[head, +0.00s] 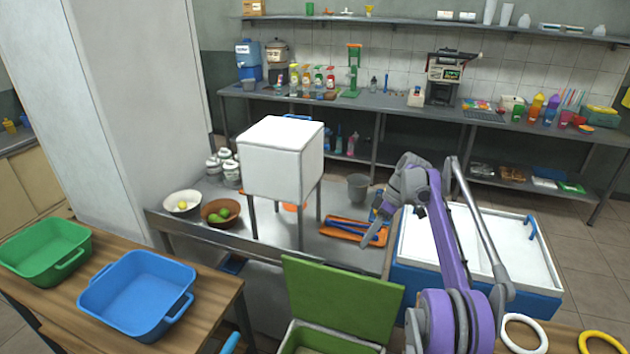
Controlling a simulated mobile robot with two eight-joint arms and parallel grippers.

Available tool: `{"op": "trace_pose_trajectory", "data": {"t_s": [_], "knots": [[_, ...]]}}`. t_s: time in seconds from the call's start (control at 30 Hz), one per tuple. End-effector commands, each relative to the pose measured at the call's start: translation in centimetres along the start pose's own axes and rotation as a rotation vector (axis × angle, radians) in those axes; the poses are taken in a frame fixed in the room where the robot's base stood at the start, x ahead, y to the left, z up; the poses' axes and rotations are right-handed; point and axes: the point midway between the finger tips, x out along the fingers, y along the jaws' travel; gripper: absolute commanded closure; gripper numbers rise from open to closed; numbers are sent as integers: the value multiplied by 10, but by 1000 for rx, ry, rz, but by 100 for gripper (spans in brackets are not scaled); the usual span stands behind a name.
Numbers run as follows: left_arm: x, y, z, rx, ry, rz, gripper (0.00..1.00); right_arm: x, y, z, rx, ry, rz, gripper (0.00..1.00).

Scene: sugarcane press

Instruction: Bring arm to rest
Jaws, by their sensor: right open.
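My right arm rises purple and grey from the bottom right and bends over the metal work table (335,254). Its gripper (377,208) points down and left, close to an orange tray (345,228) with blue parts. The jaws are open, and I see nothing held between them. Whether the fingertips touch anything there is hard to tell. My left gripper is not in view.
A white box on legs (275,160) stands left of the gripper, with a grey bucket (358,187) behind. A white-topped basin (480,240) lies right. A green lidded bin (343,300) stands in front. Blue (137,290) and green tubs (45,250) sit left.

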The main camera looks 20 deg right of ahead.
Motion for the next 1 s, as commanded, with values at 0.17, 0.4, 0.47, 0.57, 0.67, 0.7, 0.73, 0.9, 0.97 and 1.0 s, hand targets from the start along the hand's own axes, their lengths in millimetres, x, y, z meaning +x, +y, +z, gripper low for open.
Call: {"op": "trace_pose_trajectory", "data": {"t_s": [0.17, 0.4, 0.47, 0.57, 0.67, 0.7, 0.73, 0.9, 0.97, 1.0], "knots": [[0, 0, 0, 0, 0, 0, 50, -2, -10, -6, 25, -9, 19, 48], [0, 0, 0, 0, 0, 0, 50, -4, -58, -20, 165, -44, 130, 48], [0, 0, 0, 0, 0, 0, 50, -3, -72, -21, 203, -50, 164, 48], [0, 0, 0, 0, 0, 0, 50, 0, -98, -20, 267, -53, 222, 48], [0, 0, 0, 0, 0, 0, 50, 5, -124, -16, 328, -49, 280, 48], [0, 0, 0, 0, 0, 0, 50, 8, -135, -13, 350, -47, 303, 48], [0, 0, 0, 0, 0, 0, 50, 10, -142, -11, 368, -43, 321, 48], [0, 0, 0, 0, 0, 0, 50, 27, -186, 7, 459, -13, 418, 48], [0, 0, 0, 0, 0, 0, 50, 34, -201, 16, 489, 2, 452, 48], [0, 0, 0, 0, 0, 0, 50, 39, -211, 22, 508, 13, 472, 48]]}}
